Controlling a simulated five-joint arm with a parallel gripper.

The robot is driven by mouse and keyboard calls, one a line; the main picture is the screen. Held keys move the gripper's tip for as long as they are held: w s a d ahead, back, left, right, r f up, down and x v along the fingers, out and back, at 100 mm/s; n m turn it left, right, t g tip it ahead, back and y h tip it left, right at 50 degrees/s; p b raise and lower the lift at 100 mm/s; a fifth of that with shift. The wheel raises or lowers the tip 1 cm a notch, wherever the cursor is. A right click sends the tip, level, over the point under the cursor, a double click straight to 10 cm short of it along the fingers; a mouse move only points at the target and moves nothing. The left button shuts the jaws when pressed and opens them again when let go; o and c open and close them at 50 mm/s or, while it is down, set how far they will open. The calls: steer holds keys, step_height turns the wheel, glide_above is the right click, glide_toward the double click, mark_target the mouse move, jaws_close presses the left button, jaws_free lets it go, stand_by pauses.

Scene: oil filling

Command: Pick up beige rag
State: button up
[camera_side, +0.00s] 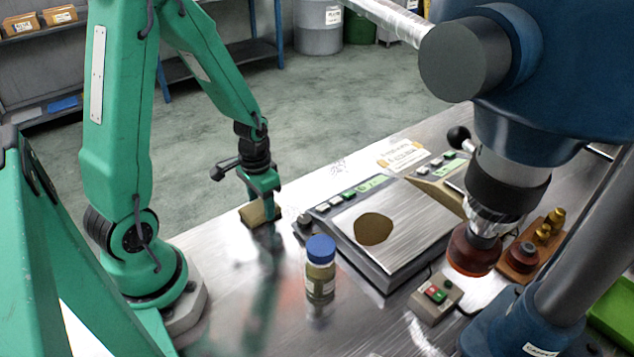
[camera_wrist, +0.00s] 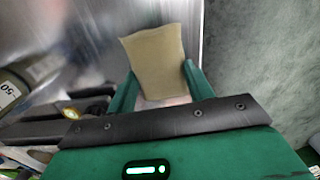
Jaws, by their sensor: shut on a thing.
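The beige rag (camera_side: 251,214) is at the far edge of the metal table in the side view, between the fingers of my gripper (camera_side: 267,208). In the wrist view the rag (camera_wrist: 157,58) is a tan, roughly rectangular piece. My gripper (camera_wrist: 156,88) is shut on it, with one green finger on each side. The side view does not show clearly whether the rag is touching the table.
A jar with a blue lid (camera_side: 320,270) stands in front of my gripper. A scale-like device (camera_side: 390,238) with a brown round patch lies to the right. A blue drill press (camera_side: 500,150) and a button box (camera_side: 435,298) are further right.

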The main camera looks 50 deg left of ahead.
steer(key=shift+r, duration=0.2)
steer(key=shift+r, duration=0.8)
steer(key=shift+d+r, duration=0.2)
steer(key=shift+r, duration=1)
steer(key=s+d+r, duration=0.2)
steer(key=d+r, duration=0.4)
steer(key=d, duration=0.5)
steer(key=shift+s+r, duration=0.25)
steer(key=shift+r, duration=0.05)
